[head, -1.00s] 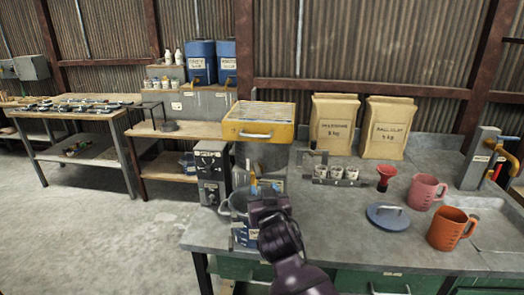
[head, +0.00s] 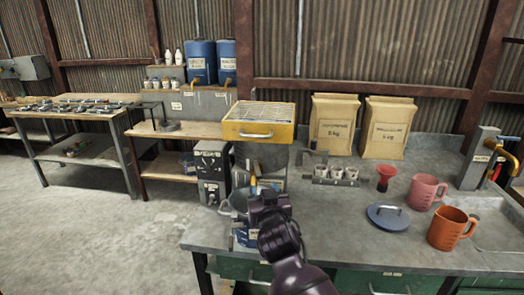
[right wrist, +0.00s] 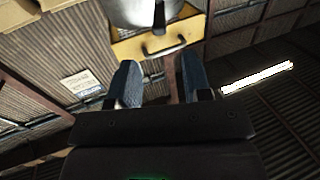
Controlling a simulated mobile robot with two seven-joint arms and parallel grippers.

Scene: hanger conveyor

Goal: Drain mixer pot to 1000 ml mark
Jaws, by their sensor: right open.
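The mixer pot appears as grey metal (head: 226,209) just left of and behind my right gripper, which hides much of it. In the right wrist view a silver rounded vessel (right wrist: 132,10) shows at the top, with a dark lever or spout (right wrist: 159,18) hanging down in front. My right gripper (head: 264,190) is raised at the table's left end. In the right wrist view its two blue-grey fingers (right wrist: 160,85) are apart with nothing between them, below the vessel. The 1000 ml mark and the liquid level cannot be seen. My left gripper is not in view.
A yellow mesh-topped box (head: 262,130) with a handle stands behind the gripper. The table's front middle is clear.

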